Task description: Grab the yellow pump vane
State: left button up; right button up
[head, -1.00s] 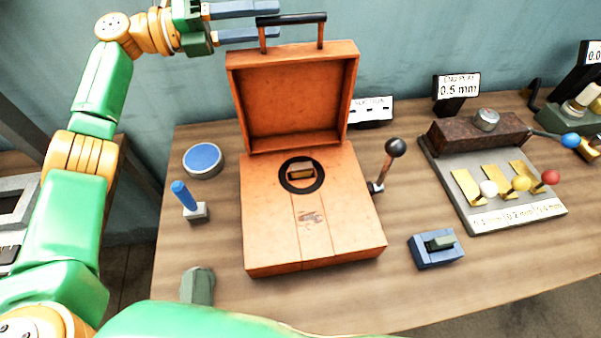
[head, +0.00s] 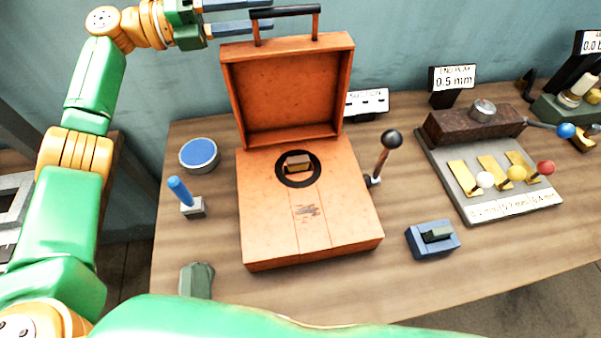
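Three brass plates lie on the grey tray (head: 452,193) at the right, each with a coloured ball: white (head: 485,180), yellow (head: 516,173) and red (head: 545,168). The one with the yellow ball, in the middle, looks like the yellow pump vane (head: 492,171). My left gripper (head: 270,18) is at the top left, open and empty, with its blue fingers apart beside the handle of the orange case (head: 265,225). It is far left of the brass plates. My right gripper is out of view.
The case stands open with its lid up; a small block (head: 298,163) sits in its dark ring. A black-knobbed lever (head: 382,158) rises at its right. A blue block (head: 433,240) stands before the tray, and a rust-brown block (head: 470,126) behind it. Bare wood lies front right.

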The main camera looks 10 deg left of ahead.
aim_at(297, 164)
jog(key=k, duration=2)
